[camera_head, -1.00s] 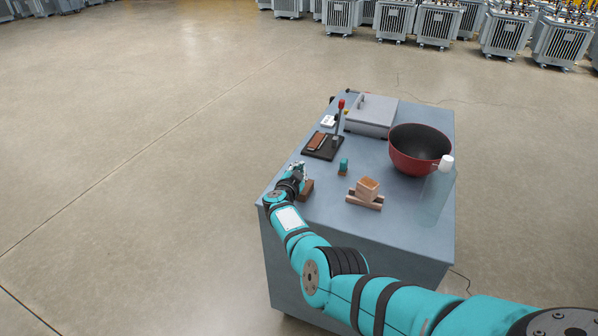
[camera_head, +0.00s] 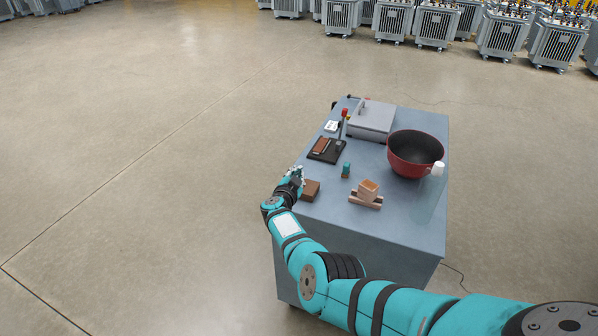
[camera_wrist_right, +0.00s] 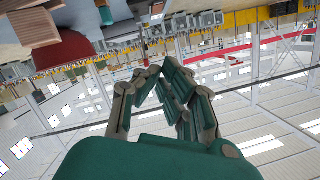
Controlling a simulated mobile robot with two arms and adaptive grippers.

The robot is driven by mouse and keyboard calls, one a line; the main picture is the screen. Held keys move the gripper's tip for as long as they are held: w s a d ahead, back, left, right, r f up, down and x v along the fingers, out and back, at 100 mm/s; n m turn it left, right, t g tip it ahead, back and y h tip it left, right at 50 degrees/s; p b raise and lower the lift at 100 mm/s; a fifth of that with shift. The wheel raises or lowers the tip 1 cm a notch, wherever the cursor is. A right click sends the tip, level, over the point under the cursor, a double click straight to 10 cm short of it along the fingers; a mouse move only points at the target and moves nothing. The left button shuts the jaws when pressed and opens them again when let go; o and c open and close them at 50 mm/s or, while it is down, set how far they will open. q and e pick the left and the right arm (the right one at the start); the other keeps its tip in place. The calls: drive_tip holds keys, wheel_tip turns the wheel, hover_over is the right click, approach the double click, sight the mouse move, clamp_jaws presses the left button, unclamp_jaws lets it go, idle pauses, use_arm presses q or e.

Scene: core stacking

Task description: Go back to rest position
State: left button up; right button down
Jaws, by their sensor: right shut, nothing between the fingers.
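My right gripper (camera_head: 298,172) is at the left edge of the table, just left of a brown block (camera_head: 310,188), and holds nothing. Its fingers also show in the right wrist view (camera_wrist_right: 156,72), closed together and empty, against the hall's roof and windows. My right arm reaches in from the lower right of the head view, across the table's near side. My left gripper is not in view.
The grey-blue table (camera_head: 400,230) carries a red bowl (camera_head: 412,165), a light box on wooden pieces (camera_head: 367,190), a small teal part (camera_head: 346,170), a dark press stand (camera_head: 326,150) and a grey case (camera_head: 371,119). Open floor (camera_head: 130,170) lies left.

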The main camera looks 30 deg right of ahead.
drive_tip(key=s+a+f+n+y+b, duration=0.35)
drive_tip(key=s+f, duration=0.45)
drive_tip(key=f, duration=0.5)
drive_tip(key=s+a+f+n+g+y+b, duration=0.15)
drive_tip(key=s+f+n, duration=0.25)
drive_tip(key=s+f, duration=0.65)
drive_tip(key=s+a+f+n+y+b, duration=0.3)
drive_tip(key=s+a+f+n, duration=0.15)
drive_tip(key=f, duration=1.05)
drive_tip(key=s+a+f+n+g+y+b, duration=0.1)
drive_tip(key=s+f+g, duration=0.1)
drive_tip(key=s+f, duration=0.7)
drive_tip(key=s+a+f+n+g+y+b, duration=0.15)
drive_tip(key=s+f, duration=0.35)
drive_tip(key=s, duration=0.7)
use_arm(q)
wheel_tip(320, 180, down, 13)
drive_tip(key=b, duration=0.3)
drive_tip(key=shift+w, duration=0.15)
use_arm(e)
drive_tip(key=s+f+n+g, duration=0.1)
drive_tip(key=s+f+g, duration=0.1)
drive_tip(key=s, duration=1)
drive_tip(key=s+f+n+g, duration=0.1)
drive_tip(key=s+f+g, duration=0.2)
drive_tip(key=s, duration=0.8)
drive_tip(key=shift+s+f+g, duration=0.3)
drive_tip(key=shift+s+f, duration=0.05)
drive_tip(key=shift+f, duration=0.5)
